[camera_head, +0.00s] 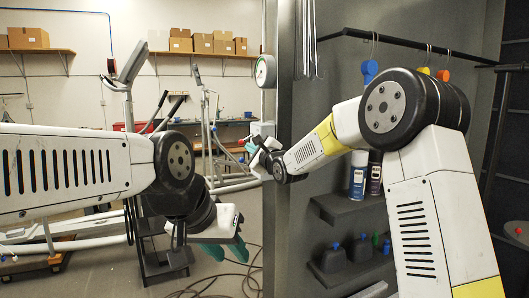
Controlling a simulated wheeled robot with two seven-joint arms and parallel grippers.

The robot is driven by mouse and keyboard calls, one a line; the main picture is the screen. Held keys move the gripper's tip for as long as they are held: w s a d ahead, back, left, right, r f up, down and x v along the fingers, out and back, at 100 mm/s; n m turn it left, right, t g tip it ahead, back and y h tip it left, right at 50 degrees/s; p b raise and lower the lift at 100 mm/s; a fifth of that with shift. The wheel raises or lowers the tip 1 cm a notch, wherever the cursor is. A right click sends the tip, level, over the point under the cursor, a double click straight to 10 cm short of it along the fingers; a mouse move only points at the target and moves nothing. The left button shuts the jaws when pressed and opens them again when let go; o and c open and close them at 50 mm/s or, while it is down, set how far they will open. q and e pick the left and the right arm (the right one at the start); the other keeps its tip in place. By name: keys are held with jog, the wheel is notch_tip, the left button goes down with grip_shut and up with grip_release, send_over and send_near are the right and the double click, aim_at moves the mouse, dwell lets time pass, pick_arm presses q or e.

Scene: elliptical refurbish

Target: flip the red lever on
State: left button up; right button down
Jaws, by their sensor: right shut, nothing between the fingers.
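A small pale grey box (262,129) is at the left edge of the dark grey wall panel, below a round gauge (265,71). My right gripper (252,148) is shut and empty, with its teal fingertips just below and left of that box. Whether it touches anything there I cannot tell, and the hand may hide part of what is behind it. My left gripper (226,252) is lower, pointing down over the floor. Its two teal fingertips show apart with nothing between them.
The dark grey cabinet holds shelves (350,207) with spray cans and bottles. A hanging rail (400,44) crosses above. Exercise machines (205,120) and a workbench stand behind on the left. Boxes (28,38) sit on wall shelves. Cables (235,282) lie on the floor.

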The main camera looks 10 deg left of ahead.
jog(key=shift+w+a, duration=0.4)
jog(key=shift+w, duration=0.1)
